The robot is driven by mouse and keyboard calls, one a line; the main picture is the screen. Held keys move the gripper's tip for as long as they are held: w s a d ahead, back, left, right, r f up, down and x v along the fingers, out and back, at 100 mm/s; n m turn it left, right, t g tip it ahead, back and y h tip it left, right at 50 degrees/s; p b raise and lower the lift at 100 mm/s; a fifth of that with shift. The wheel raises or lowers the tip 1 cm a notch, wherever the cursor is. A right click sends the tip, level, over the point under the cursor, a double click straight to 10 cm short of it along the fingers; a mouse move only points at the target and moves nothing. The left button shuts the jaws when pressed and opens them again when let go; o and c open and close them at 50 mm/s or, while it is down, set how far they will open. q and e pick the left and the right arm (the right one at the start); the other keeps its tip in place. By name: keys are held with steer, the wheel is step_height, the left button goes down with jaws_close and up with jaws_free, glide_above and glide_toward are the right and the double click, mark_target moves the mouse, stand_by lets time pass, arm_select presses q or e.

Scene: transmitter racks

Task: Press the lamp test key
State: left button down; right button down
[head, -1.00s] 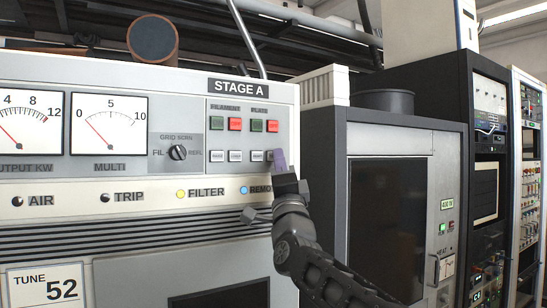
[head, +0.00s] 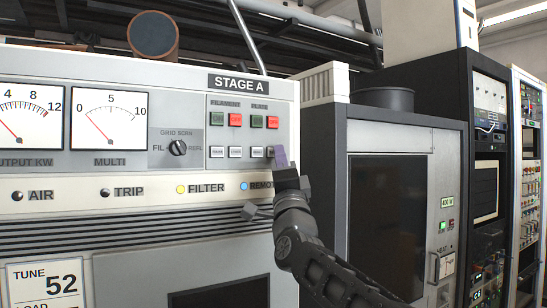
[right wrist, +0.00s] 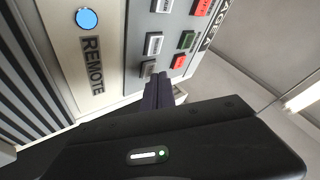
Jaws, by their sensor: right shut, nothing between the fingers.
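A row of pale rectangular keys (head: 236,152) sits under the red and green buttons on the STAGE A panel. Their labels are too small to read, so I cannot tell which one is the lamp test key. My right gripper (head: 280,157) is shut and empty, its purple-grey fingertips at the right end of this row, partly covering the rightmost key. In the right wrist view, the fingertips (right wrist: 158,88) are just beside the rightmost key (right wrist: 150,69), which looks greyer than its neighbour (right wrist: 153,43). I cannot tell whether they touch the panel. My left gripper is out of view.
Red and green buttons (head: 235,120) lie just above the keys. A selector knob (head: 177,148) and two meters are to the left. A blue REMOTE lamp (head: 244,186) is below the row. A dark cabinet (head: 400,130) stands to the right.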

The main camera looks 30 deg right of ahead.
steer(key=shift+s, duration=0.35)
steer(key=s+b, duration=0.4)
steer(key=s, duration=0.1)
steer(key=shift+a, duration=0.1)
stand_by(0.4)
stand_by(0.6)
